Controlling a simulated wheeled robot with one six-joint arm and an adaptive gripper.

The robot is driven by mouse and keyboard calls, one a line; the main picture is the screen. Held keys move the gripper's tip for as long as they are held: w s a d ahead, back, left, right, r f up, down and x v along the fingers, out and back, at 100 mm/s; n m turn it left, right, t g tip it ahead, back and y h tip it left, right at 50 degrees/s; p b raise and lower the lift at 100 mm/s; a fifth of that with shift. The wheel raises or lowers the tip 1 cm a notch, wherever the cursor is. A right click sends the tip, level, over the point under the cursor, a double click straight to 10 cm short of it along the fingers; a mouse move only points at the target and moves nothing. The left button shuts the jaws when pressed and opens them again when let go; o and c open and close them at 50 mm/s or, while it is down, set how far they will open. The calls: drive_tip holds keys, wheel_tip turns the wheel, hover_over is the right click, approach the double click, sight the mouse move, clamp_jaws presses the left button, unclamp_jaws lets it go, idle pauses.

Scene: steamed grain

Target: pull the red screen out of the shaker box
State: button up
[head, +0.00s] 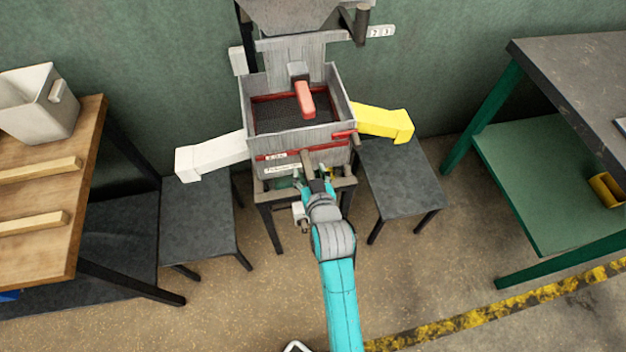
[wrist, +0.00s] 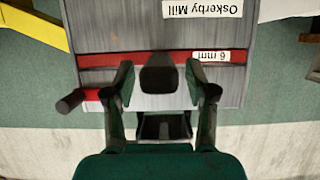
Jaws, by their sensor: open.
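The grey shaker box (head: 310,138) stands on a low frame, with dark mesh and a red rim inside. The red screen's front edge (head: 275,155) shows as a strip across the box front. In the wrist view the red screen (wrist: 105,59) has a "6 mm" label and a dark handle (wrist: 160,79) at its middle. My gripper (head: 313,181) is open in front of the box. In the wrist view my gripper (wrist: 159,77) has one fingertip on either side of the handle; I cannot tell whether they touch it.
A red-ended peg (wrist: 83,98) sticks out beside the strip. White (head: 210,156) and yellow (head: 385,122) chutes leave the box sides, above grey stools (head: 197,220) (head: 405,180). A wooden bench (head: 60,190) is left, a green-framed table (head: 540,180) right. The floor in front has room.

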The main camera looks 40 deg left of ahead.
drive_tip(key=shift+w+a+f, duration=0.1)
drive_tip(key=shift+a, duration=0.05)
clamp_jaws()
idle(0.4)
